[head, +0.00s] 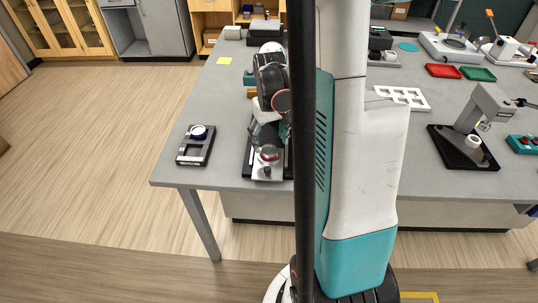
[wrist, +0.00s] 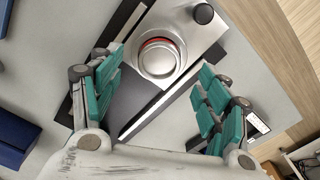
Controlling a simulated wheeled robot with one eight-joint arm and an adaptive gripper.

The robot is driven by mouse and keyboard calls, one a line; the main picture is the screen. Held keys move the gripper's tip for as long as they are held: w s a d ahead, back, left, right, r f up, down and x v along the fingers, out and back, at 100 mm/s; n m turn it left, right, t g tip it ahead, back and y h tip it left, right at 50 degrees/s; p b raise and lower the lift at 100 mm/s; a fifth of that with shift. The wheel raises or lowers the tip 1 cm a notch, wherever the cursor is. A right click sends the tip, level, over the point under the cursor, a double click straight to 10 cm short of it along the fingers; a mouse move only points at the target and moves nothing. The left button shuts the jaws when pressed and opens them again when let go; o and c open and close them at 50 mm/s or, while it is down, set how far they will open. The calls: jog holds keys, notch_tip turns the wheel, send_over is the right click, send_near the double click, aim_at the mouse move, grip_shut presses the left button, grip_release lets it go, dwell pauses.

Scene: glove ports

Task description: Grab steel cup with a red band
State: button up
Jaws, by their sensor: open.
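The steel cup with a red band (wrist: 158,58) stands on a silver plate-like device (wrist: 205,45) in the wrist view, seen from above. In the head view the cup (head: 268,153) shows on the same device near the table's front edge, partly behind my gripper. My gripper (wrist: 160,93) is open, with one teal-padded finger on the left and one on the right in the wrist view. The cup lies ahead of the gap between the fingers, and nothing is held. In the head view my gripper (head: 268,132) is just beyond the cup, partly hidden by my own body.
The device has a black knob (wrist: 203,14) and sits on a dark base. The grey table (head: 225,110) is clear between holder and device. Red (head: 443,71) and green trays lie far right.

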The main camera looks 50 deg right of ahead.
aim_at(269, 151)
notch_tip(269, 151, down, 5)
jog(key=shift+w+d+r+b, duration=0.1)
jog(key=shift+w+b, duration=0.05)
jog(key=shift+b, duration=0.6)
jog(key=shift+c, duration=0.4)
jog(key=c, duration=1.4)
jog(key=shift+r, duration=0.1)
